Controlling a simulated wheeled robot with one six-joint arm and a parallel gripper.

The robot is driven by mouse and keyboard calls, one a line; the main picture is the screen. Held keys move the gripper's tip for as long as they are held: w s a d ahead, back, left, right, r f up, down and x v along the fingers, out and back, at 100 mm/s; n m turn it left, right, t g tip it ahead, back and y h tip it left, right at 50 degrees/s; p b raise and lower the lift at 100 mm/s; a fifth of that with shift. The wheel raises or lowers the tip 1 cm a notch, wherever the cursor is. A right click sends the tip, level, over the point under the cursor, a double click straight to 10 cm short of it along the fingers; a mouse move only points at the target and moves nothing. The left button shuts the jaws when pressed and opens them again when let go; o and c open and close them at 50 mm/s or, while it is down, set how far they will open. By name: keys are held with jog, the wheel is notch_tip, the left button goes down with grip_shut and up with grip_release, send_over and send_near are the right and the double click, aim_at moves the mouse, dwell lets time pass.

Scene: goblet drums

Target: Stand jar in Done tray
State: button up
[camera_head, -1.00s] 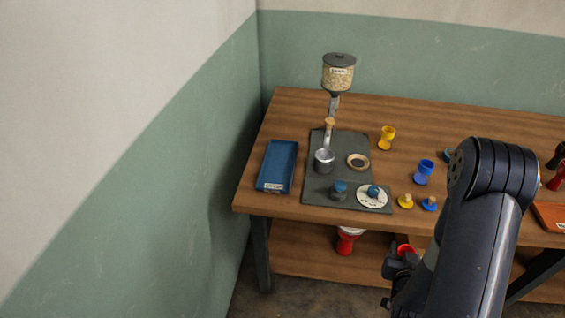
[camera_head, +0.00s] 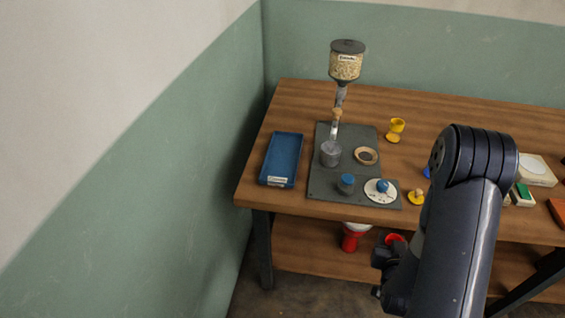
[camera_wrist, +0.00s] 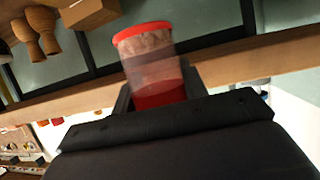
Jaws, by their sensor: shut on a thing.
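A clear jar with a red rim and a red lower part (camera_wrist: 150,62) stands between the jaws of my gripper (camera_wrist: 160,95) in the wrist view. Its contents look pale and it leans in the picture. In the head view my gripper (camera_head: 388,265) is low in front of the table, partly hidden by my arm, with a red rim (camera_head: 396,239) beside it. A blue tray with a white label (camera_head: 296,148) lies empty at the table's left end; its label is too small to read. My gripper is well below and right of this tray.
A grey mat (camera_head: 330,190) holds a metal cup (camera_head: 330,153), a ring and knobs, with a grain hopper (camera_head: 346,62) above. A yellow goblet (camera_head: 397,126) stands behind. The wall is close left of the table.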

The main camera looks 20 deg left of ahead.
jog(key=shift+f+b, duration=0.6)
jog(key=shift+f, duration=0.3)
jog(key=s+a+r+n+g+y, duration=0.2)
jog(key=a+r+n+y, duration=0.2)
jog(key=a+r, duration=0.3)
jog(key=s+a+r+n+g+y, duration=0.2)
jog(key=a+r, duration=0.4)
jog(key=a, duration=1.2)
jog(key=s+a+r+n+g+y, duration=0.2)
jog(key=a+r+n+y, duration=0.3)
jog(key=a, duration=0.8)
notch_tip(320, 180, up, 3)
jog(key=shift+s+a+f+n+g+y, duration=0.2)
jog(key=shift+a+n+g+y, duration=0.1)
jog(key=shift+n+g, duration=0.15)
